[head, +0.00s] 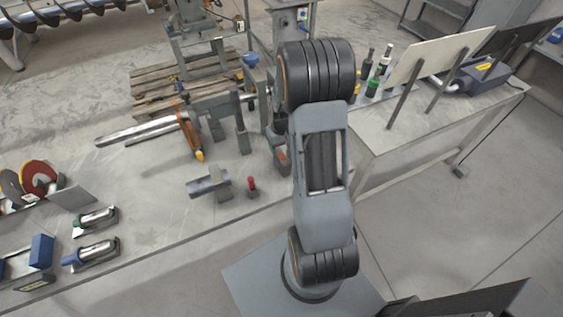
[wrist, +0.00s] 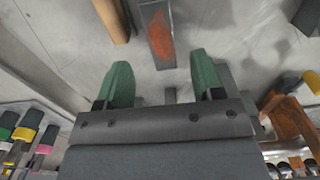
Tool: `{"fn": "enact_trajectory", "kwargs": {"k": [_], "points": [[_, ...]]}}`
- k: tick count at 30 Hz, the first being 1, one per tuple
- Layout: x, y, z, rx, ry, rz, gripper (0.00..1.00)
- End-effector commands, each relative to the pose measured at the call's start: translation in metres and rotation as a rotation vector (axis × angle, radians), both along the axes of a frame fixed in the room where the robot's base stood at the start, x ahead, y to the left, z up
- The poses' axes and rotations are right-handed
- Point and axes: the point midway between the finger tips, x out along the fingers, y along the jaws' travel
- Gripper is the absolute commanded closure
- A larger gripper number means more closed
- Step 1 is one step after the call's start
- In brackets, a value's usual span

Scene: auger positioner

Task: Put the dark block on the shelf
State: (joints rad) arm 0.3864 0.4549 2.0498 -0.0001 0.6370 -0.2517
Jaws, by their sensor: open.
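My gripper (wrist: 161,66) is open in the wrist view, with two green fingers apart and nothing held between them. A dark grey block with an orange-red patch (wrist: 160,34) lies just beyond the gap between the fingertips, apart from them. A similar dark piece with a reddish face (head: 282,160) shows on the workbench beside my arm in the head view; I cannot tell for sure that it is the task's dark block. A grey shelf unit (head: 436,30) stands at the back right. In the head view my arm hides the gripper.
The workbench (head: 150,235) carries a long metal shaft (head: 140,131), a grey upright block (head: 242,140), a red-topped piece (head: 251,185) and power tools (head: 95,220). A side table (head: 400,135) at right holds bottles (head: 384,60) and a leaning pale panel (head: 430,55).

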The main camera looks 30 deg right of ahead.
Motion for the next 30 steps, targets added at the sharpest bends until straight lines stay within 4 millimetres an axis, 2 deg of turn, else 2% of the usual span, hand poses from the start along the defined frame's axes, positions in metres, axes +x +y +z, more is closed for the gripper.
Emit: {"fn": "enact_trajectory", "kwargs": {"k": [4,13,21,30], "points": [[0.0,0.0,-0.02,0.001,0.002,0.0,0.38],[-0.001,0.001,-0.038,0.001,0.003,0.0,0.38],[-0.001,0.002,-0.073,0.001,0.003,-0.001,0.38],[0.0,0.002,-0.082,0.0,-0.001,-0.001,0.38]]}}
